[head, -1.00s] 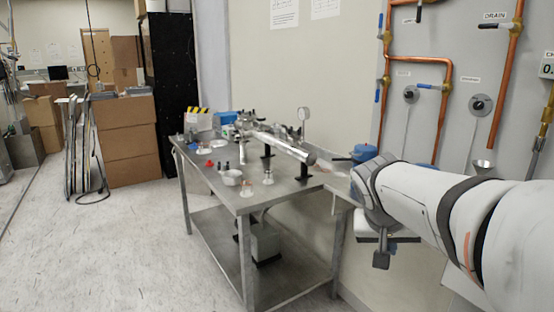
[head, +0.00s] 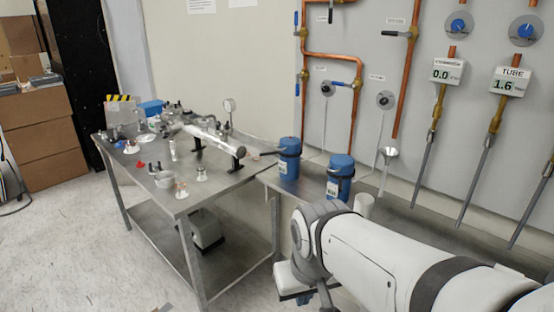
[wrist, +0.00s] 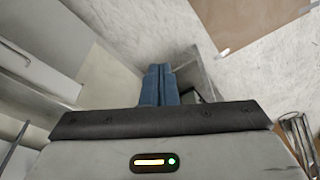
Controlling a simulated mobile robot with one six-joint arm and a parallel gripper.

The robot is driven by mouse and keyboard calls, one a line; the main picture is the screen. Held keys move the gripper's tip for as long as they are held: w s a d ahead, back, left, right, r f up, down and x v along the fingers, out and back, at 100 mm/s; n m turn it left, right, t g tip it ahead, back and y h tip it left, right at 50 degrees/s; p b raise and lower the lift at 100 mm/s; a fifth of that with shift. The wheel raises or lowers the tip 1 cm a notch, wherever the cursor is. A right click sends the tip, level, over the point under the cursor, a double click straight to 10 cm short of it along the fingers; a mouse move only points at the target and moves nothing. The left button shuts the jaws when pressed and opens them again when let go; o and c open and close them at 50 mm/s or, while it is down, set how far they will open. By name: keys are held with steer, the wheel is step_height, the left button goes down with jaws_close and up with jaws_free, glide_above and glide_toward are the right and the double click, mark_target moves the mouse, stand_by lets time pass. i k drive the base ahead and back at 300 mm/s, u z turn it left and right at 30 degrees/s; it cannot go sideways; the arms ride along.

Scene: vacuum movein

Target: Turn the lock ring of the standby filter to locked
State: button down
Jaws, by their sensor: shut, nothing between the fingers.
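Two blue-capped filter canisters stand on a narrow shelf against the wall in the head view: a rear-left one (head: 289,160) and a front-right one (head: 339,180). Each carries a small white label, too small to read, so I cannot tell which is the standby filter. Their lock rings are not clear enough to show a position. My gripper shows in the wrist view (wrist: 159,72) with its two blue fingers together and nothing between them. In the head view my arm is in front of and below the canisters, apart from them. No canister shows clearly in the wrist view.
A steel table (head: 190,205) with a metal tube assembly and small parts stands left of the canisters. Copper pipes, valves and gauges (head: 447,70) cover the wall behind.

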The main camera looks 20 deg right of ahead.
mark_target(340, 178)
steer(key=z, duration=2.65)
steer(key=k, duration=1.25)
steer(key=u, duration=1.3)
steer(key=i, duration=1)
